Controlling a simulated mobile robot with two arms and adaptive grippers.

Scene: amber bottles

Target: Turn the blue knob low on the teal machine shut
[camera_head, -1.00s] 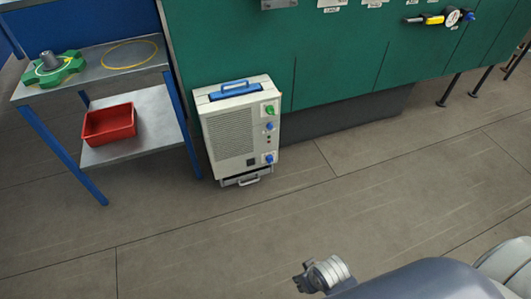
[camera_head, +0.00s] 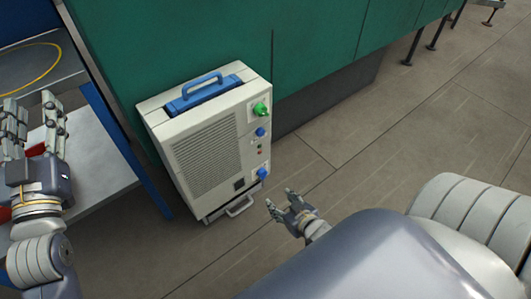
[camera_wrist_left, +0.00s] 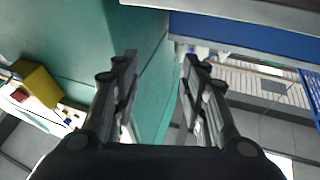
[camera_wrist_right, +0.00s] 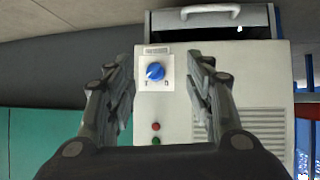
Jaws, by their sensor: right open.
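The low blue knob (camera_head: 262,174) is on the right face of a cream box-shaped unit (camera_head: 205,145) standing before the teal cabinet (camera_head: 180,50). In the right wrist view the blue knob (camera_wrist_right: 155,72) sits on a white plate with two marks, with a white line on its face. My right gripper (camera_head: 283,204) is open, right of and below the knob in the head view. In the right wrist view the knob lies between its fingers (camera_wrist_right: 163,95), apart from them. My left gripper (camera_head: 36,120) is open and empty at the far left; its fingers (camera_wrist_left: 158,65) are spread.
The unit also has a green knob (camera_head: 261,109), another blue knob (camera_head: 261,132), a blue top handle (camera_head: 202,90) and a metal bottom handle (camera_head: 239,206). A shelf cart (camera_head: 95,165) stands left. The floor (camera_head: 350,170) to the right is clear.

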